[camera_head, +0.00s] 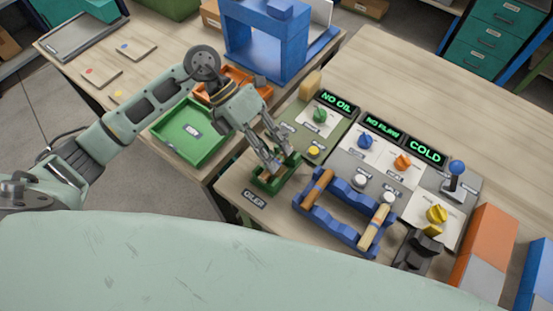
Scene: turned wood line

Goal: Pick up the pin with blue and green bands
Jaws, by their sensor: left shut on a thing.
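My left gripper (276,162) reaches down from the upper left into a small green holder (264,184) at the left front of the panel table. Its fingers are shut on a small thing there. The fingers and holder hide most of this thing, so I cannot make out its bands. A blue rack (335,226) to the right holds a brown wooden pin (317,188) and a paler pin (376,226), both lying tilted. I cannot make out blue and green bands on either. My right gripper is not in view.
Control panels with green, blue, orange and yellow knobs stand behind the rack, under displays reading NO OIL, NO FLOW (382,127) and COLD. A green tray (212,150) and an orange tray (268,89) sit left. A black fixture (415,252) stands right.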

